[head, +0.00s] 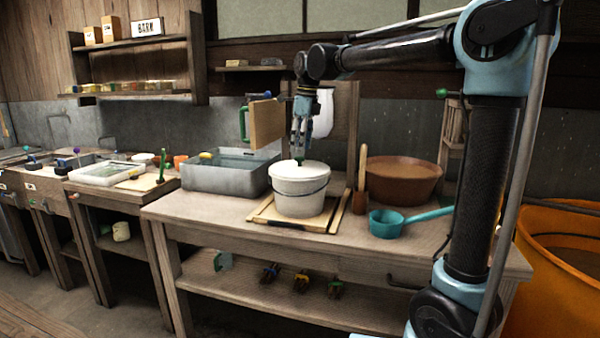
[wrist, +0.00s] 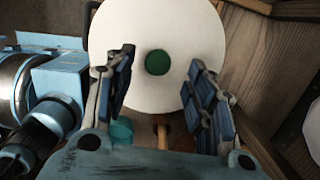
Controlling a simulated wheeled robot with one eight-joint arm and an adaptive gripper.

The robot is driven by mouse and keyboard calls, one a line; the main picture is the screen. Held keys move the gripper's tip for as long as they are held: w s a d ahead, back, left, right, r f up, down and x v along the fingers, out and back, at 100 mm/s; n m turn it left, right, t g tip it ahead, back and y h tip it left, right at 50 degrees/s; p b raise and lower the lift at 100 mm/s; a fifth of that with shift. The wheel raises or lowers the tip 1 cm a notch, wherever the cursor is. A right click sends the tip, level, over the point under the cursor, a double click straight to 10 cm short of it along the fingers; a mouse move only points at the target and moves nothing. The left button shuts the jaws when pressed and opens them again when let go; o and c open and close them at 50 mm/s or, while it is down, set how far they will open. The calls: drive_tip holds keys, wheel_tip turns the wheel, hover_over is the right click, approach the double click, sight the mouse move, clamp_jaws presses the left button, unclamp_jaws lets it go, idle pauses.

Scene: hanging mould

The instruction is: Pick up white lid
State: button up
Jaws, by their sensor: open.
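The white lid (head: 300,168) sits on top of a white bucket (head: 299,197) on the wooden bench. A small green knob (wrist: 157,62) stands at the middle of the lid, which also fills the upper middle of the wrist view (wrist: 120,30). My gripper (head: 299,153) points down just above the lid. In the wrist view my gripper (wrist: 160,78) has its fingers spread apart, one on each side of the knob, with gaps on both sides. It holds nothing. Whether the fingertips touch the lid cannot be told.
The bucket stands on a wooden frame (head: 258,216). A grey basin (head: 225,178) is to its left. A brown tub (head: 405,180) and a teal ladle (head: 385,223) are to its right. A wooden board (head: 267,122) hangs behind my gripper. The bench front (head: 205,207) is clear.

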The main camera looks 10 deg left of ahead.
sight(300, 157)
drive_tip(key=shift+a+f, duration=0.15)
drive_tip(key=shift+f, duration=1.2)
drive_tip(key=shift+a+f, duration=0.1)
drive_tip(key=shift+f, duration=1.2)
drive_tip(key=shift+c, duration=0.2)
drive_tip(key=shift+s, duration=0.1)
drive_tip(key=c, duration=1.1)
